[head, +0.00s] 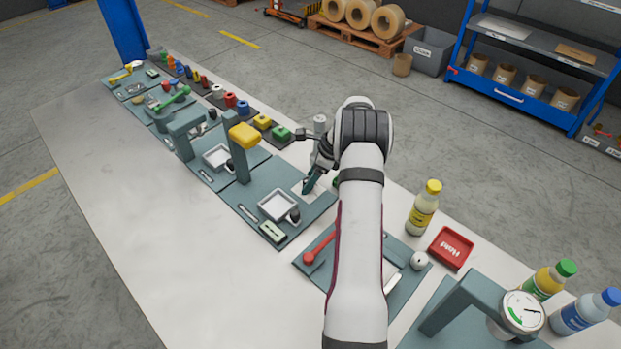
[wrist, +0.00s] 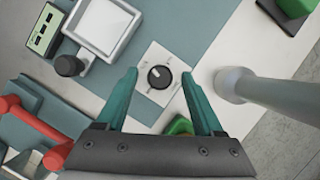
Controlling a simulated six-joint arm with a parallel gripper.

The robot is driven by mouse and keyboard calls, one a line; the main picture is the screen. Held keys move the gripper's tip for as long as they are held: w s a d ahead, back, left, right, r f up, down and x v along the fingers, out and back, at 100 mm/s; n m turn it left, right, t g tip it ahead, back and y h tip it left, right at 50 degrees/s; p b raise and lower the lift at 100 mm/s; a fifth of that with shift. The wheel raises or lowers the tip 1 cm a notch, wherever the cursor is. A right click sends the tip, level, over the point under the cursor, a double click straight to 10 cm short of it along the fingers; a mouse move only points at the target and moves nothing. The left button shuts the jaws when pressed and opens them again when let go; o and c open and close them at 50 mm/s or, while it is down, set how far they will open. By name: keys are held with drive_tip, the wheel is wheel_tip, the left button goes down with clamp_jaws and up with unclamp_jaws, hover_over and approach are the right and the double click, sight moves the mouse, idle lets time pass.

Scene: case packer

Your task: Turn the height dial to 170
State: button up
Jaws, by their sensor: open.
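A small round black dial (wrist: 159,77) with a light pointer mark sits on a white square plate (wrist: 150,107) in the wrist view. The faint marks on the plate are too small to read, so I cannot tell its setting or whether it is the height dial. My gripper (wrist: 160,73) is open, with one teal finger on each side of the dial. I cannot tell whether the fingers touch it. In the head view my gripper (head: 308,186) points down over the plate, and the dial cannot be made out.
A white square tray (wrist: 105,25) and a black knob (wrist: 68,65) lie left of the plate. A pale post (wrist: 230,85) stands close on the right. A red lever (head: 318,249) is nearer in the head view. A yellow-capped bottle (head: 422,212) stands right of my arm.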

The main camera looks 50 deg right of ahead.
drive_tip(key=shift+f, duration=0.2)
clamp_jaws()
drive_tip(key=n+y, duration=0.1)
drive_tip(key=n, duration=0.2)
drive_tip(key=shift+w+g, duration=0.1)
drive_tip(key=shift+g, duration=0.3)
unclamp_jaws()
